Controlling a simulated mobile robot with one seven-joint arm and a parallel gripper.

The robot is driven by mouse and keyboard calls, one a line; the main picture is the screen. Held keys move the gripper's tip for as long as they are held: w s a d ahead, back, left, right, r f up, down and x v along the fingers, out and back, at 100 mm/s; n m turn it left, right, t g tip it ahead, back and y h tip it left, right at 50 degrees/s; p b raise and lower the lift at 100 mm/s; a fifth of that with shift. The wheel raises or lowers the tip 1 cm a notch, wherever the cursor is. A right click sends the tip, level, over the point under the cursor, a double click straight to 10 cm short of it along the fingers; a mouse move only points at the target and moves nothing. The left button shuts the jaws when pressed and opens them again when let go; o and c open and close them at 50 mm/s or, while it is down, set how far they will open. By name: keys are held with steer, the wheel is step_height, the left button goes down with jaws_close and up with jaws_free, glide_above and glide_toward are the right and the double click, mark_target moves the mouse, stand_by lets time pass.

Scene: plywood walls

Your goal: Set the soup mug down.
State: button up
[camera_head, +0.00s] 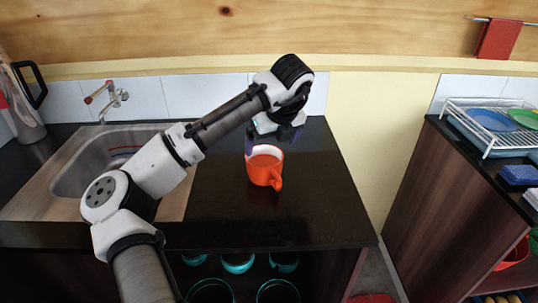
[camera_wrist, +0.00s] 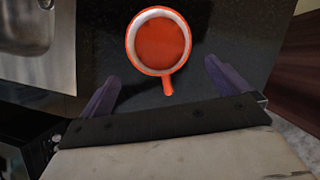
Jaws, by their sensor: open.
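The soup mug (camera_head: 264,170) is orange with a pale inside rim and orange-red contents. It stands upright on the black counter (camera_head: 225,205), right of the sink, its handle toward the front. My gripper (camera_head: 273,138) is open and empty, above and just behind the mug in the head view. In the wrist view the mug (camera_wrist: 159,41) lies beyond my open gripper (camera_wrist: 158,80), between the lines of the two purple fingers. Its handle points back toward the palm. The fingers look clear of the mug.
A steel sink (camera_head: 60,205) with a tap (camera_head: 112,100) is on the left, near a kettle-like jug (camera_head: 28,105). Teal bowls (camera_head: 238,263) sit on a shelf below the counter. A gap separates the right cabinet, which carries a dish rack (camera_head: 490,120). The counter around the mug is bare.

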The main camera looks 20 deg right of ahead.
steer(key=shift+s+r, duration=0.25)
steer(key=shift+r, duration=0.35)
